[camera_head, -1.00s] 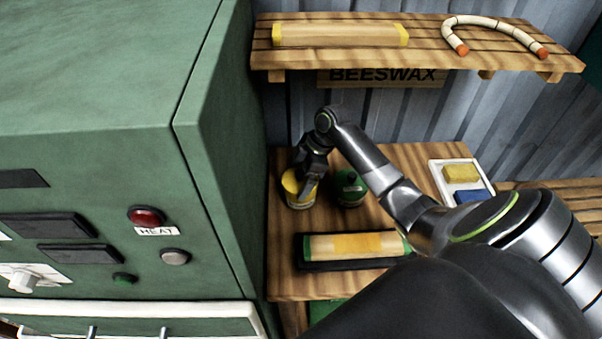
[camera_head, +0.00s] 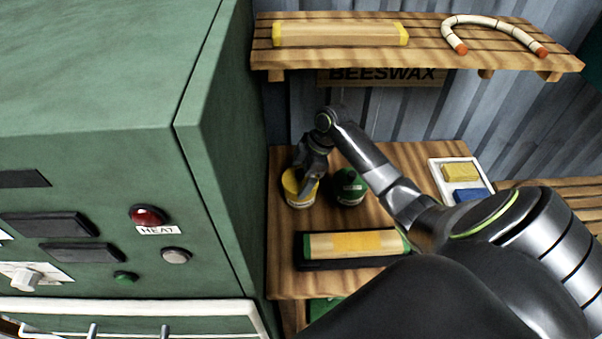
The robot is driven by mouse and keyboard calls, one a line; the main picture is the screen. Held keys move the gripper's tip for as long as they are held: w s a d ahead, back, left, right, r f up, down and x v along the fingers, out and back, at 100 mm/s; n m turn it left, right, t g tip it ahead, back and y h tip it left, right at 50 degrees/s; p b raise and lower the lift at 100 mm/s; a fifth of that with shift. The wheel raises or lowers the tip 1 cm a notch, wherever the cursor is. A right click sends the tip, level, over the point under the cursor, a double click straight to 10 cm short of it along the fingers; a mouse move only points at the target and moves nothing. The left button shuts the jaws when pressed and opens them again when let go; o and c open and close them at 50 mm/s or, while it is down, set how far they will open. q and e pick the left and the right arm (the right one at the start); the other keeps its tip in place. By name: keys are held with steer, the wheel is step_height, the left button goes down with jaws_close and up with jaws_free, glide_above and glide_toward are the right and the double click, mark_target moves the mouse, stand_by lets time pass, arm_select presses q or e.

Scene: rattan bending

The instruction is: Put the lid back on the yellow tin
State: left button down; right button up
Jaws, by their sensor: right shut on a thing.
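The yellow tin (camera_head: 292,191) stands upright on the wooden bench, close to the green cabinet's side. My right gripper (camera_head: 306,180) comes down from above onto the tin's top and is shut on its lid. The fingers cover much of the lid, so I cannot tell whether it is fully seated or level. The green tin (camera_head: 350,190), with a dark knob on top, stands just to the right, apart from the gripper. My left gripper is not in view.
The green cabinet (camera_head: 215,150) rises close on the left. A rattan bundle lies in a black tray (camera_head: 310,265) at the bench's front. A white tray (camera_head: 437,172) with yellow and blue blocks sits at the right. A slatted shelf (camera_head: 430,50) hangs above.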

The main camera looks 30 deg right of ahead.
steer(key=shift+f+p, duration=0.15)
steer(key=shift+p, duration=0.4)
stand_by(1.7)
stand_by(0.3)
steer(key=o, duration=0.7)
steer(key=shift+c, duration=0.2)
steer(key=shift+r+p, duration=3.45)
steer(key=shift+r, duration=0.1)
steer(key=shift+c, duration=0.3)
steer(key=shift+f, duration=0.1)
jaws_close()
